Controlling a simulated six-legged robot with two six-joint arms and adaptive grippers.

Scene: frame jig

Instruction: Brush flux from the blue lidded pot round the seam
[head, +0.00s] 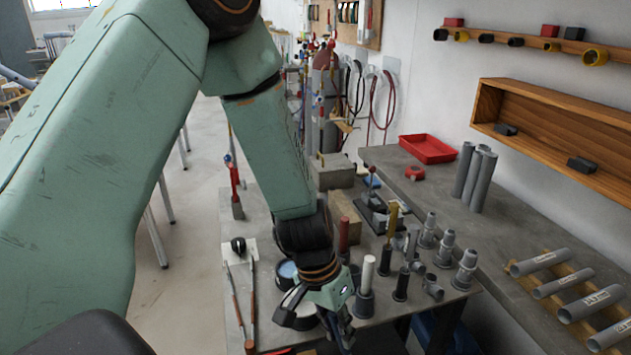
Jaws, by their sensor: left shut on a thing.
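My left gripper (322,318) reaches down over the near part of the bench. It is shut on a pale, round, lid-like thing (303,313), partly hidden by the fingers. Just behind and left of it, a round pot (287,270) shows a light blue top; my arm hides part of its right side. Two thin rods with reddish-brown ends, perhaps brushes, lie left of the gripper: one (236,299) and another (252,295). I cannot make out the seam. My right gripper is not in view.
Several grey pipe fittings (466,270) and a white cylinder in a dark holder (367,275) stand right of the gripper. A dark roll on a white sheet (238,245) lies left. The right bench (440,195) holds a red tray (428,149) and grey tubes (473,178).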

